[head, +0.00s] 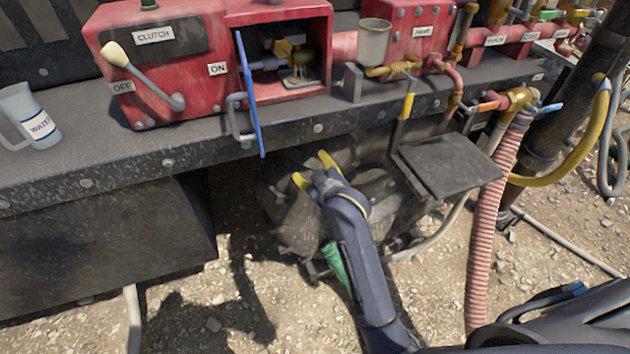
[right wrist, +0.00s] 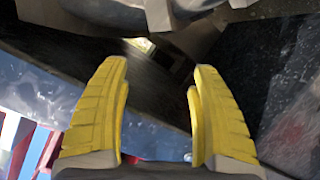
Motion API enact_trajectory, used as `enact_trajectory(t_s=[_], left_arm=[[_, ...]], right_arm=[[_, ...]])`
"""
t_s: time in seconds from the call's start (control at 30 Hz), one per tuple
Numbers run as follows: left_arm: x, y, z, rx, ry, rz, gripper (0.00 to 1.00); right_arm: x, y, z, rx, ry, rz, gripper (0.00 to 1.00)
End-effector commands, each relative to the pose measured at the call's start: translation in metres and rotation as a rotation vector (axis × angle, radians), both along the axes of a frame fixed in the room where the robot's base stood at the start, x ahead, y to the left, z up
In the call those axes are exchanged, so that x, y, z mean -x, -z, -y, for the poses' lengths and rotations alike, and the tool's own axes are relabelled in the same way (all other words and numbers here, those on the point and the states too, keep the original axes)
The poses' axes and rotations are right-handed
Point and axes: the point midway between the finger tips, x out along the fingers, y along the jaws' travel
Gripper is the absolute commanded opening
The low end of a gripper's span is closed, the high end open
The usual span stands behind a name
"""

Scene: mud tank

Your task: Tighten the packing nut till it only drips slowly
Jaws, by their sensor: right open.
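My right gripper (head: 314,171) is open, its yellow fingers spread and empty, just below the front edge of the steel bench. A grey rounded pump-like body (head: 285,210) is behind and below it, partly hidden by my arm. In the right wrist view the open fingers (right wrist: 158,85) have a dark gap between them, with a small bright patch beyond. I cannot make out a packing nut or any drip for certain in either view. Brass fittings (head: 291,50) show inside the open red housing, above the gripper. My left gripper is not in view.
A blue door (head: 248,95) hangs open past the bench edge (head: 200,149), near the gripper. A black step plate (head: 450,166) and a ribbed pink hose (head: 491,225) are to the right. A water jug (head: 28,118) stands far left. Gravel lies below.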

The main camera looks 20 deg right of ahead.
Motion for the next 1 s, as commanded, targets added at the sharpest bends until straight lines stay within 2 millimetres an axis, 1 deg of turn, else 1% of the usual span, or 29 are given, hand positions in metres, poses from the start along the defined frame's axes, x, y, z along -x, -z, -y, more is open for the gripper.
enact_trajectory(t_s=[0.03, 0.1, 0.3, 0.4, 0.6, 1.0], left_arm=[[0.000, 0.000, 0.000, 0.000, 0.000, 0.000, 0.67], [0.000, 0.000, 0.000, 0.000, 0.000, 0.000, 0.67], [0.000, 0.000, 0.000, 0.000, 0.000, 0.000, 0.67], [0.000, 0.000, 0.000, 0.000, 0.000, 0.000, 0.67], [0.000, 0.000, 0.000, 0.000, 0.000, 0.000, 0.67], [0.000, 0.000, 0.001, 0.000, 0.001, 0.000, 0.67]], right_arm=[[0.001, 0.008, -0.001, 0.001, -0.002, -0.011, 0.64], [0.001, 0.017, -0.001, 0.000, -0.003, -0.020, 0.64], [0.003, 0.034, -0.003, -0.001, -0.007, -0.042, 0.64], [0.004, 0.039, -0.004, -0.002, -0.007, -0.047, 0.64], [0.004, 0.043, -0.004, -0.002, -0.008, -0.051, 0.64], [0.004, 0.043, -0.004, -0.005, -0.007, -0.051, 0.64]])
